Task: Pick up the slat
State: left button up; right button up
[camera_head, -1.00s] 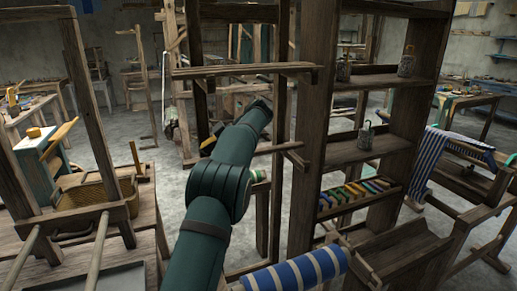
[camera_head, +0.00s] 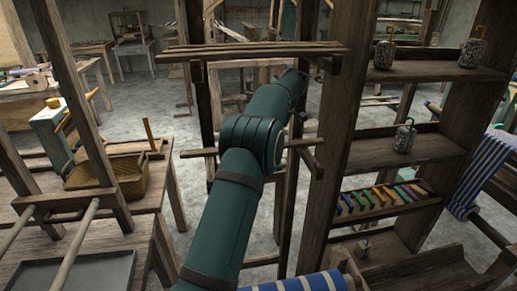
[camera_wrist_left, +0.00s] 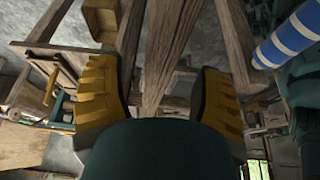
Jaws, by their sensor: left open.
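Long, thin wooden slats (camera_head: 240,48) lie across the top of a wooden frame in the middle of the head view; I cannot tell which one is the task's slat. My green arm rises from the bottom toward them, and its far end passes behind the frame, so the gripper does not show clearly there. In the left wrist view my left gripper (camera_wrist_left: 157,95) is open, with its yellow-padded fingers wide apart. A long wooden piece (camera_wrist_left: 172,50) shows between and beyond them; I cannot tell its distance, and nothing is gripped. My right gripper is not in view.
A blue-striped roll (camera_head: 300,283) is at the bottom. A bench with a woven basket (camera_head: 108,178) is at left. Grey floor shows between them.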

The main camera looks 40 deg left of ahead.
pick_arm(q)
jog(key=s+a+b, duration=0.1)
jog(key=s+a, duration=0.2)
jog(key=shift+s, duration=0.3)
jog(key=s+a+b, duration=0.1)
jog(key=s, duration=0.1)
jog(key=s+a+f, duration=0.1)
jog(key=a, duration=0.1)
jog(key=shift+s+b, duration=0.35)
jog(key=shift+s, duration=0.05)
jog(key=shift+f, duration=0.15)
grip_shut()
